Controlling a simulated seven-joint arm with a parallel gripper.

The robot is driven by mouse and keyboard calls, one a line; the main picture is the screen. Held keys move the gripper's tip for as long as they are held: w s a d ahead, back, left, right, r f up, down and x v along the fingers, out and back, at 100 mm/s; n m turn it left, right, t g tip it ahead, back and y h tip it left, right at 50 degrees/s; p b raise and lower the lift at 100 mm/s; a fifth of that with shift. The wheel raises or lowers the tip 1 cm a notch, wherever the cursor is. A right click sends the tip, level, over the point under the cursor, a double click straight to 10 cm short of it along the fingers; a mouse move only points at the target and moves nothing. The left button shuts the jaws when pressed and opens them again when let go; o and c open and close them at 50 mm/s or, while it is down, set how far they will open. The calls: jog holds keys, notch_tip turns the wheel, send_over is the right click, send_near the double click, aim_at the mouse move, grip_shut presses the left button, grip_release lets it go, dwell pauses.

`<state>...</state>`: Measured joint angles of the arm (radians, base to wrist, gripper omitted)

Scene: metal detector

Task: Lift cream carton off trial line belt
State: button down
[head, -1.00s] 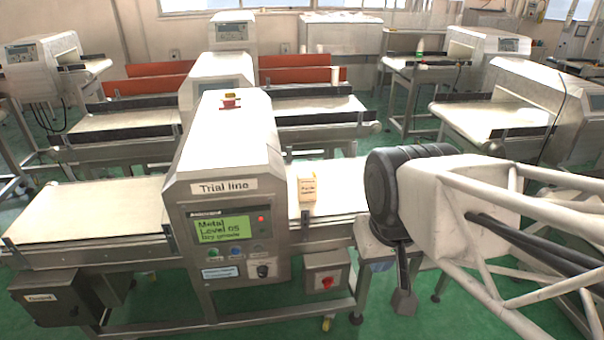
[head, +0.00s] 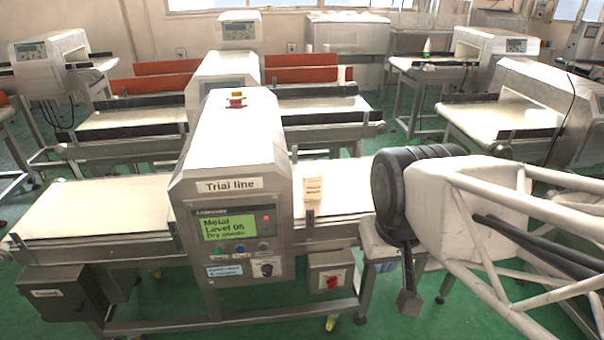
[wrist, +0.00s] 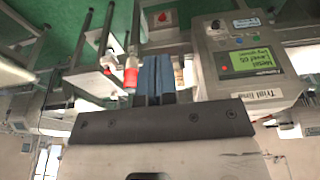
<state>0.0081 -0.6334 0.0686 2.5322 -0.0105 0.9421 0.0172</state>
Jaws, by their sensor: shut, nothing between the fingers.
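The cream carton (head: 313,188) stands upright on the trial line belt (head: 345,180), just right of the trial line detector housing (head: 240,145) in the head view. My gripper (head: 408,302) hangs at the right, in front of the belt's right end and apart from the carton. In the wrist view, my gripper's blue fingers (wrist: 153,75) are together with nothing between them. That view is upside down and shows the detector (wrist: 245,65) on the right. I cannot make out the carton there.
Other conveyor lines (head: 505,115) stand behind. The belt left of the detector (head: 90,205) is clear.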

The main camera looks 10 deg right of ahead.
grip_release()
dwell(0.5)
jog(key=t, duration=0.2)
send_over(313, 174)
jog(key=s, duration=0.3)
notch_tip(313, 174, down, 21)
jog(key=shift+w+f, duration=0.1)
jog(key=shift+w, duration=0.05)
jog(key=shift+w+f, duration=0.15)
jog(key=shift+w, duration=0.1)
